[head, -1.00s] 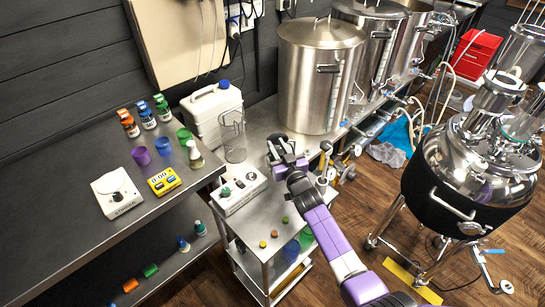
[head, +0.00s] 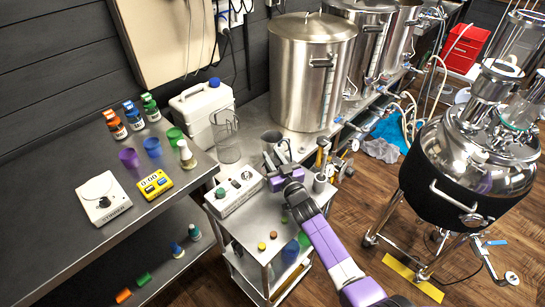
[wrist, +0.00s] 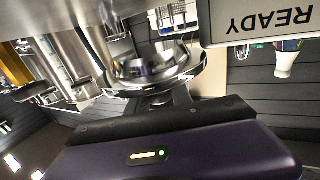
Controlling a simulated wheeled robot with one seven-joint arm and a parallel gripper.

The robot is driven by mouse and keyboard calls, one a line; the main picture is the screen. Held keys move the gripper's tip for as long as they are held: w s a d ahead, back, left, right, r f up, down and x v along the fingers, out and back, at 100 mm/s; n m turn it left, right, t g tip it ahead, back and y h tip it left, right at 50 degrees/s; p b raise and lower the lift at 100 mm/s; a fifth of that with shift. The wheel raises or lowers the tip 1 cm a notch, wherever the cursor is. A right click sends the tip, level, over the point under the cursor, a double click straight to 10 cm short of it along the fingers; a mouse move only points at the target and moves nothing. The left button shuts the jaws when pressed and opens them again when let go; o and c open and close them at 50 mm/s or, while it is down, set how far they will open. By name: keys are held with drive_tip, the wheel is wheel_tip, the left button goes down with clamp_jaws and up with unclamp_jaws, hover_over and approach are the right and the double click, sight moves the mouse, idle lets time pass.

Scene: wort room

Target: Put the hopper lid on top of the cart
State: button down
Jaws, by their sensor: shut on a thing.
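The hopper lid (wrist: 155,72) appears in the wrist view as a round, shiny metal piece with a small dark neck just beyond my gripper. My gripper (head: 275,160) is shut on it. In the head view, the gripper is at the cart's back edge, close to the bench, and the lid is too small and dark to make out. The steel cart (head: 262,225) stands below and in front of the gripper. A control box (head: 236,194) and several small coloured caps are on its top.
A dark cup-like vessel (head: 271,139) is just behind the gripper on the bench. A clear beaker (head: 226,138) and white jug (head: 203,110) stand to its left, a large steel kettle (head: 310,75) behind. The cart's front top has some bare room between caps.

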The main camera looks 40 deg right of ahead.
drive_tip(key=c, duration=1.1)
unclamp_jaws()
drive_tip(key=shift+c, duration=0.2)
drive_tip(key=shift+r, duration=0.1)
drive_tip(key=shift+r+p, duration=0.25)
drive_tip(key=shift+p, duration=0.2)
drive_tip(key=p+v, duration=0.2)
drive_tip(key=v, duration=1)
